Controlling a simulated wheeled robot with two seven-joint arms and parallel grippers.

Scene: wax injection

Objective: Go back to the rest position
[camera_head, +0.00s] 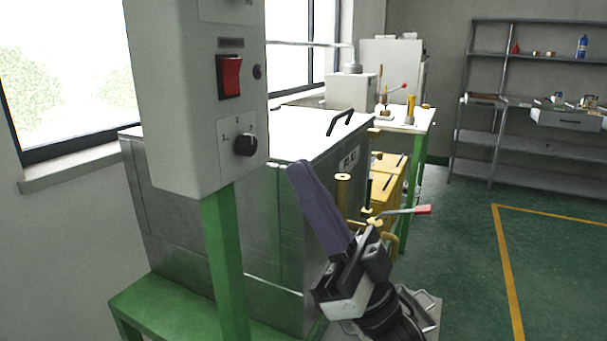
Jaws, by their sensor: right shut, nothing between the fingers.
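My right gripper (303,175) reaches up from the lower middle of the head view. Its long dark purple fingers are shut together with nothing between them. The fingertips show in front of the metal tank's right part, below and left of the black lid handle. I cannot tell whether they touch the tank. My left gripper is out of view.
A grey control box (185,95) with a red switch stands close in front on a green post (225,260). Behind it is a metal tank (190,235) on a green stand. A wax machine with a red-tipped lever (422,210) is beside my gripper. Green floor (460,270) is clear at right.

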